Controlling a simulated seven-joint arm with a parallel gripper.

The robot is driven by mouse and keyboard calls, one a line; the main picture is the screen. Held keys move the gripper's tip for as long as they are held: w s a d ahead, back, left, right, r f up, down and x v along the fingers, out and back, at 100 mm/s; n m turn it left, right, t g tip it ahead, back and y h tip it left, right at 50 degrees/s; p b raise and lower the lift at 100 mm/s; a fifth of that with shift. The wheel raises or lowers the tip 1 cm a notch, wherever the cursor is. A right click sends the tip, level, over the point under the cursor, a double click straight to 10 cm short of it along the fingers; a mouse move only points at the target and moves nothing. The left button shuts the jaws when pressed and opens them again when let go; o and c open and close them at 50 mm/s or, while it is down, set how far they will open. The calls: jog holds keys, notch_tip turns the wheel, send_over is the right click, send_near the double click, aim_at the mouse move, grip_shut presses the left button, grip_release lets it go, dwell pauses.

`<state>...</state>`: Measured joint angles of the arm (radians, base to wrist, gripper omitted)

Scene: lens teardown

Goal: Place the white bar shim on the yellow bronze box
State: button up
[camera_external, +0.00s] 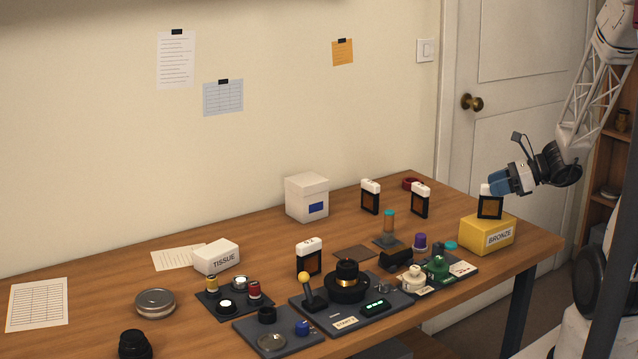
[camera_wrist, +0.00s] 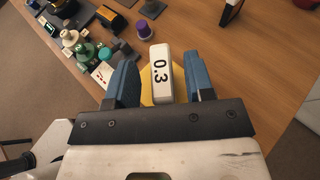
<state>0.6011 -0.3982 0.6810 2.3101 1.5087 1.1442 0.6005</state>
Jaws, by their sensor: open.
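A shim with a white bar top and a dark frame (camera_external: 489,207) stands upright on the yellow box labelled BRONZE (camera_external: 487,234), at the right end of the table. In the wrist view its white bar (camera_wrist: 161,73) reads 0.3, and a little of the yellow box (camera_wrist: 147,88) shows beside and under it. My gripper (camera_external: 497,181) is just above and beside the white bar. In the wrist view its blue fingers stand apart on either side of the bar, with a gap visible on each side. The fingers hide part of the box.
Two similar white-topped shims (camera_external: 370,197) (camera_external: 420,200) stand at the back of the table, and another (camera_external: 309,258) stands near the middle. Dark trays with small lens parts (camera_external: 352,300) lie left of the box. A purple cap (camera_external: 420,241) is nearby. The table edge is close to the box.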

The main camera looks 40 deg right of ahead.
jog(key=shift+v, duration=0.75)
jog(key=shift+w+a+r, duration=0.1)
jog(key=shift+r, duration=3.4)
jog(key=s+a+r+n+g+h, duration=0.1)
jog(key=s+a+r+n+g, duration=0.2)
jog(key=a+r+n+g, duration=0.55)
jog(key=s+a+n+t+h, duration=0.1)
jog(key=s+n+h, duration=0.7)
jog(key=n, duration=1)
jog(key=shift+s+a+r+h, duration=0.35)
jog(key=shift+s+h, duration=0.05)
jog(key=shift+s, duration=0.3)
